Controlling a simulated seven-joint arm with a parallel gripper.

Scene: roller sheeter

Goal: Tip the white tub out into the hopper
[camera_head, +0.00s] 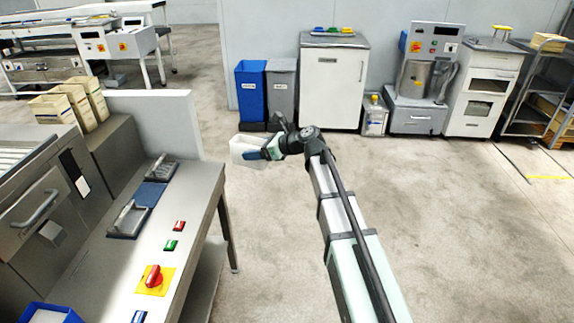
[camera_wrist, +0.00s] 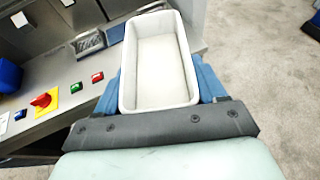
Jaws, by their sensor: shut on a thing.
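The white tub (camera_head: 246,151) is held out over the floor, right of the steel bench and clear of it. My gripper (camera_head: 270,151) is shut on it. In the wrist view the tub (camera_wrist: 128,75) sits between the blue fingers of my gripper (camera_wrist: 164,84), its open top facing the camera. Its inside is plain and pale; I cannot tell whether the flat surface is its bottom or contents. The roller sheeter (camera_head: 35,212) stands at the left. I cannot make out a hopper for certain in either view.
The steel bench (camera_head: 192,215) carries two metal tools with handles, green and red buttons and a red knob (camera_head: 153,277). Bins (camera_head: 251,92) and cabinets line the back wall. Floor at right is free.

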